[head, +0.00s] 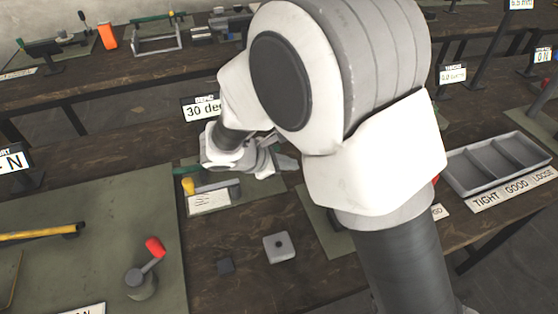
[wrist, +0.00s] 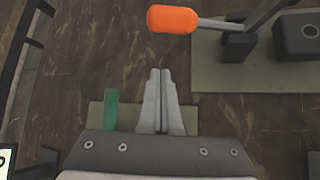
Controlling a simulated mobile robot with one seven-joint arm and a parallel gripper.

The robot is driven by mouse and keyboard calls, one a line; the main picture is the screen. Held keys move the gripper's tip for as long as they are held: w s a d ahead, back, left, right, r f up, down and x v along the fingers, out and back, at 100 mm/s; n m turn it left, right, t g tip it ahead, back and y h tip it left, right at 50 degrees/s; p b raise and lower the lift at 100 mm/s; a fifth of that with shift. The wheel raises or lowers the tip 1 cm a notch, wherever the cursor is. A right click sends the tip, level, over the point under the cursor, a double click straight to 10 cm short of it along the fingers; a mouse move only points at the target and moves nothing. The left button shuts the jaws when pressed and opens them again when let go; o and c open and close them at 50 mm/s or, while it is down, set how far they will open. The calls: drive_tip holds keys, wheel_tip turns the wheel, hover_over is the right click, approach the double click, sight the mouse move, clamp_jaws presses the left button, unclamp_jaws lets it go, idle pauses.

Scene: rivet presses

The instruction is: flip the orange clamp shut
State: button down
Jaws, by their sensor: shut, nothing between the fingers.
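The orange clamp shows in the wrist view as a thick orange grip (wrist: 172,19) on a pale metal lever (wrist: 222,24), joined to a dark bracket (wrist: 238,46) on a green mat. The grip points left, past the mat's edge. My gripper (wrist: 160,72) is shut and empty, with its fingertips below the orange grip in the picture and apart from it. In the head view my gripper (head: 284,164) is over the bench near the "30 deg" sign. My arm covers much of the bench there, and I cannot clearly make out this clamp.
A green upright piece (wrist: 111,108) is close left of my fingers in the wrist view. The head view shows a red-handled lever (head: 154,248) on the left mat, a pale block (head: 279,247) and a grey sorting tray (head: 473,187).

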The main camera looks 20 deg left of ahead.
drive_tip(key=shift+x, duration=1.2)
drive_tip(key=shift+d+r, duration=0.3)
drive_tip(key=shift+r, duration=0.3)
drive_tip(key=shift+d+r, duration=0.3)
drive_tip(key=shift+r, duration=0.3)
drive_tip(key=shift+d+r, duration=0.4)
drive_tip(key=shift+r, duration=0.2)
drive_tip(key=shift+b, duration=0.3)
drive_tip(key=shift+s, duration=0.1)
drive_tip(key=shift+r+t, duration=0.15)
drive_tip(key=shift+t, duration=0.15)
drive_tip(key=shift+b, duration=0.35)
